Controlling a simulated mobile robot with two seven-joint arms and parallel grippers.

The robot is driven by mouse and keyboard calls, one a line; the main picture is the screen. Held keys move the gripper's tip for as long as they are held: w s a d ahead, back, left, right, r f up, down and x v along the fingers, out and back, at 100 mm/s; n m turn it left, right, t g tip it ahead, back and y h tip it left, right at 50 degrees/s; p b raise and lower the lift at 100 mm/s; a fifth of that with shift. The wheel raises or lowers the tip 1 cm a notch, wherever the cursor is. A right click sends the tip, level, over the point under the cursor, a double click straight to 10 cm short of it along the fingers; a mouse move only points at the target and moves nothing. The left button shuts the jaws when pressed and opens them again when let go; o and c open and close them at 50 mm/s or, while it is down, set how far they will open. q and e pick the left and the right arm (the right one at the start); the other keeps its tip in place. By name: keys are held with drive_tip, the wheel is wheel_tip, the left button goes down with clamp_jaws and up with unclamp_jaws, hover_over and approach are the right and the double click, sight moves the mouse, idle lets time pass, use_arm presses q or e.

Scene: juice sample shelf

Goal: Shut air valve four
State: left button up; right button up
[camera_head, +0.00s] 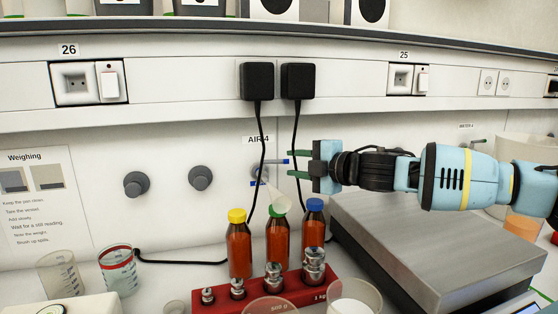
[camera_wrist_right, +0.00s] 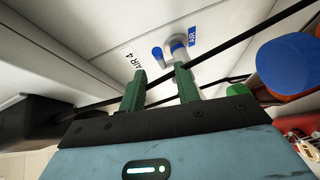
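Air valve four is on the back wall below the "AIR 4" label (camera_head: 258,139), partly hidden behind a pale nozzle or funnel shape. Its blue lever (camera_head: 283,161) sticks out sideways to the right in the head view. In the right wrist view the lever end (camera_wrist_right: 157,54) appears just beyond the fingertips, beside a blue-banded valve body (camera_wrist_right: 179,48). My right gripper (camera_head: 290,163) comes in from the right with its green fingers apart and empty. The fingertips are at the lever's end; I cannot tell whether they overlap it. My left gripper is out of view.
Bottles with yellow (camera_head: 237,216), green and blue caps (camera_head: 314,204) stand below the valve. A red weight block (camera_head: 290,292) is in front. Two black plugs (camera_head: 257,81) hang cords near the valve. A grey scale (camera_head: 430,250) lies under my right arm.

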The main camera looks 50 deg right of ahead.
sight(281, 162)
drive_tip(key=shift+w, duration=0.3)
drive_tip(key=w+b, duration=0.2)
drive_tip(key=w+f+b, duration=0.1)
drive_tip(key=w, duration=0.2)
drive_tip(key=shift+b, duration=0.35)
drive_tip(key=shift+w, duration=0.2)
idle(0.3)
clamp_jaws()
